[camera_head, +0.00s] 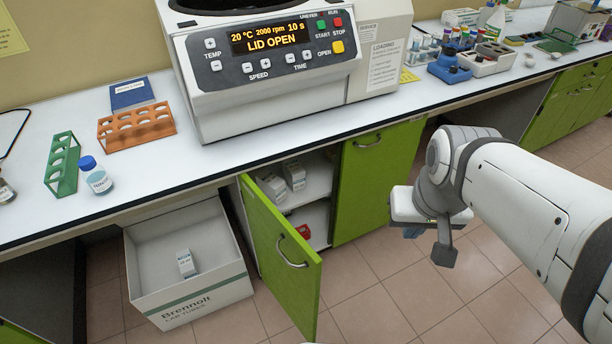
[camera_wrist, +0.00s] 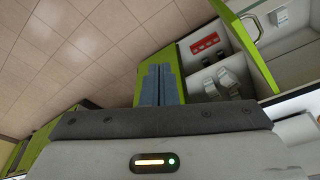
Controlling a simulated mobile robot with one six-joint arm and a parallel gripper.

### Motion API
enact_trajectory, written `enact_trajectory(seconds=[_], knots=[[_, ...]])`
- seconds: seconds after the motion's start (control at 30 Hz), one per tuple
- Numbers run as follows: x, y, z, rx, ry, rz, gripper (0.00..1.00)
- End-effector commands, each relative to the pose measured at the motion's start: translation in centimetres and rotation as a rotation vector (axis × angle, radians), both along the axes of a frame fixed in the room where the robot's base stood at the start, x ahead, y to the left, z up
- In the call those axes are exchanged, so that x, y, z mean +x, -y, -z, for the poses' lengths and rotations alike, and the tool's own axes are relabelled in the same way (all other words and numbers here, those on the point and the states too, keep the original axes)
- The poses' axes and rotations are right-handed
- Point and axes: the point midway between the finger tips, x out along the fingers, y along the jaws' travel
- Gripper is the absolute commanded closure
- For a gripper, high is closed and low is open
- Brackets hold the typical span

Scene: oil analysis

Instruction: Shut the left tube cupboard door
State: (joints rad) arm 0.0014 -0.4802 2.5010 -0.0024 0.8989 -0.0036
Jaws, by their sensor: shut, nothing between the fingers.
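The left tube cupboard door (camera_head: 270,242) is green and stands open, swung out from the cupboard under the bench. Its metal handle (camera_head: 292,252) faces outward. In the wrist view the open door (camera_wrist: 246,48) is at the upper right. The open cupboard (camera_head: 318,192) shows small white boxes and a red item on its shelves. The green right door (camera_head: 375,185) is closed. My gripper (camera_head: 413,232) is in front of the right door, to the right of the open door and apart from it. In the wrist view its fingers (camera_wrist: 160,84) are together and empty.
An open white carton (camera_head: 195,299) with a small box in it stands on the floor left of the open door. A centrifuge (camera_head: 280,70) and tube racks (camera_head: 137,125) are on the bench (camera_head: 150,180) above. The tiled floor (camera_head: 385,290) before the cupboard is clear.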

Motion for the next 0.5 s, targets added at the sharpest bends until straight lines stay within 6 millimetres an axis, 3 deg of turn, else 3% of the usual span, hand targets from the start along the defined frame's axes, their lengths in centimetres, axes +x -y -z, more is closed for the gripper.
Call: enact_trajectory(seconds=[0.27, 0.37, 0.5], knots=[[0.2, -0.6, 0.7, -0.015, -0.020, -0.050, 1.00], [0.6, -1.6, 2.0, -0.055, -0.065, -0.162, 1.00], [1.2, -4.8, 5.0, -0.161, -0.163, -0.443, 1.00]])
